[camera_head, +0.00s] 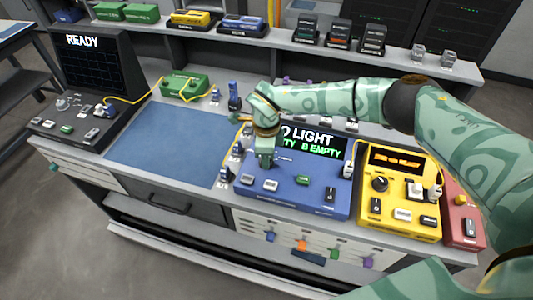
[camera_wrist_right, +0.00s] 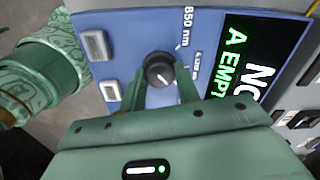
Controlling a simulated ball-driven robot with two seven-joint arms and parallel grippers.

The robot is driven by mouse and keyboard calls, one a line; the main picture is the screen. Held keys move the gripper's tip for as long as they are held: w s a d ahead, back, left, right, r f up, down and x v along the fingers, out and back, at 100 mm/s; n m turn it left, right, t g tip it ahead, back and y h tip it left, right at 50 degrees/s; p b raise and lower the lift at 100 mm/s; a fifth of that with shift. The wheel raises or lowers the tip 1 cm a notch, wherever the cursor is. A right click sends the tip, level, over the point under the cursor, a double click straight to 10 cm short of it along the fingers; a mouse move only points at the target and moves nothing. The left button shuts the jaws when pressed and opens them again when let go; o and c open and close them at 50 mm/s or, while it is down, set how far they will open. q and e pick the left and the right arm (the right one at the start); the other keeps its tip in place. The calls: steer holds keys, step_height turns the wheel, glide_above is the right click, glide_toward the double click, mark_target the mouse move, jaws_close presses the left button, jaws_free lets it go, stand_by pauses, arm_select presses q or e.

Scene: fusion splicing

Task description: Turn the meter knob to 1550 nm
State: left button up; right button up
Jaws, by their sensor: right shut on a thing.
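The blue meter (camera_head: 280,200) stands right of the blue mat on the bench. Its screen (camera_head: 325,142) is partly covered by my arm; it reads "LIGHT" and "EMPTY" in the head view. My right gripper (camera_head: 265,160) is down at the meter's face. In the wrist view, my right gripper (camera_wrist_right: 165,92) is shut on the dark round meter knob (camera_wrist_right: 158,68), a finger on each side. The knob has a white pointer line. "850 nm" is printed beside it; a smaller label nearby is hard to read. The knob is hidden in the head view. My left gripper is not in view.
A yellow device (camera_head: 400,190) and a red one (camera_head: 463,225) stand right of the meter. The blue mat (camera_head: 165,140) is bare. A black "READY" machine (camera_head: 95,65) is at the left. Fibre ends and a green box (camera_head: 185,86) lie behind.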

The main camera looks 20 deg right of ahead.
steer(key=o, duration=1)
step_height(320, 180, up, 16)
steer(key=p, duration=0.2)
steer(key=shift+r+p, duration=0.2)
steer(key=shift+p, duration=0.2)
